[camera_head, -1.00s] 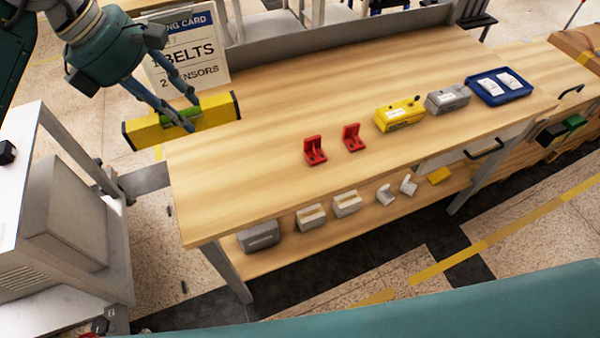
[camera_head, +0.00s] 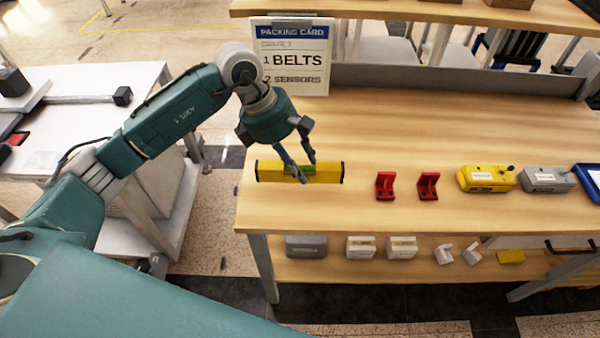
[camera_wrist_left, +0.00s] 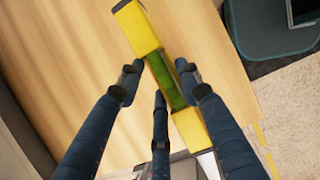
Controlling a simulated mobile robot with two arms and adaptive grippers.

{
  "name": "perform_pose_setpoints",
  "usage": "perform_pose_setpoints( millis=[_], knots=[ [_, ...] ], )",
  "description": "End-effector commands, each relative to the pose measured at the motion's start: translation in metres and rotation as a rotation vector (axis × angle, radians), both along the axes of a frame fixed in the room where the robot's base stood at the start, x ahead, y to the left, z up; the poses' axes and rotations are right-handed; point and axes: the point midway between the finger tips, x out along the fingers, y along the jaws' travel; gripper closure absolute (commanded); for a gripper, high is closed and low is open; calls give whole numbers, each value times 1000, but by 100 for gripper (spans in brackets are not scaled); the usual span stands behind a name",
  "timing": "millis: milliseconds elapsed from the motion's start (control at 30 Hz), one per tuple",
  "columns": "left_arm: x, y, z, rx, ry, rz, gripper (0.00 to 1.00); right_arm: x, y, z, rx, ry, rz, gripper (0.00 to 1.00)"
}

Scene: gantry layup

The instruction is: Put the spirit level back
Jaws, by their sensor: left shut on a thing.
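The spirit level is a yellow bar with black ends and a green middle (camera_head: 328,173). In the head view it lies level across the picture, over the left end of the wooden bench top. My left gripper (camera_head: 301,178) is shut on its green middle from above. In the left wrist view the level (camera_wrist_left: 138,30) runs slantwise between the fingers of my left gripper (camera_wrist_left: 162,88). I cannot tell whether the level touches the bench top or is held just above it. My right gripper is not in view.
Two red brackets (camera_head: 385,185) stand right of the level on the bench top (camera_head: 400,120). A yellow box (camera_head: 487,178), a grey box (camera_head: 546,179) and a blue tray (camera_head: 590,170) follow. A packing card (camera_head: 292,55) stands behind. Several parts lie on the lower shelf (camera_head: 340,271).

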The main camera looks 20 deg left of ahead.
Motion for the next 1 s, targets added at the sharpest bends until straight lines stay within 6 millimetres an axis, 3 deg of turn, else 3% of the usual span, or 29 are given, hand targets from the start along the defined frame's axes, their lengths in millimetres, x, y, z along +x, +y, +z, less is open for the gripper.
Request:
perform_pose_setpoints(
  millis=[167, 400, 767, 800, 900, 1000],
  knots=[
    [0, 0, -12, -1, 1, 1, 100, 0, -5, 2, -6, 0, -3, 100],
    [0, -1, -44, -2, 0, 1, 100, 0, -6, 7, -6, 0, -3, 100],
    [0, 0, -50, 0, -2, 0, 100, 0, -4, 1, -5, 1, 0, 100],
    [0, 0, -49, -1, -2, -1, 61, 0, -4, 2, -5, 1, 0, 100],
    [0, 0, -49, 0, -1, -1, 46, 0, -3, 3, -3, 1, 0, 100],
    [0, 0, -49, 0, -1, 0, 46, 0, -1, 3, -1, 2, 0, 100]
  ],
)
